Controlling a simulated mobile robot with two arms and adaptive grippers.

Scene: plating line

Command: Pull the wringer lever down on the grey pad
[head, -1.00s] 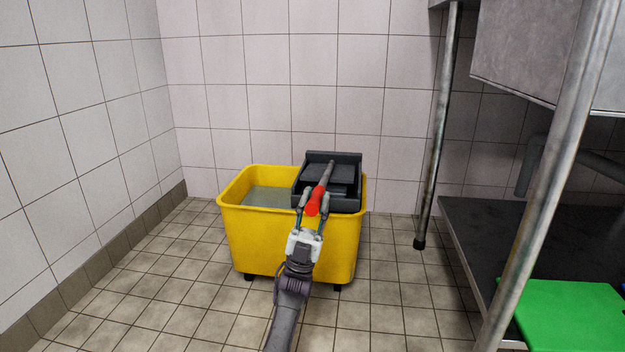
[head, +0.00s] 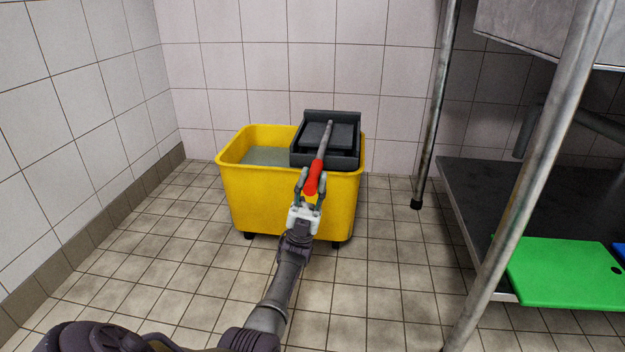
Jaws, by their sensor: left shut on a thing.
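The wringer lever (head: 326,140) is a grey metal rod with a red grip (head: 315,176) at its near end. It rises from the black wringer (head: 347,116) on the right part of the yellow mop bucket (head: 260,196). My left gripper (head: 311,188) is shut on the red grip, its fingers on either side of it, in front of the bucket's near rim. The lever slants toward me. No grey pad can be told apart in this view. My right gripper is not in view.
Greyish water (head: 265,156) shows in the bucket's left part. A metal table leg (head: 436,110) stands right of the bucket. A dark low shelf (head: 480,195) with a green board (head: 560,272) is at the right. Tiled floor is clear on the left.

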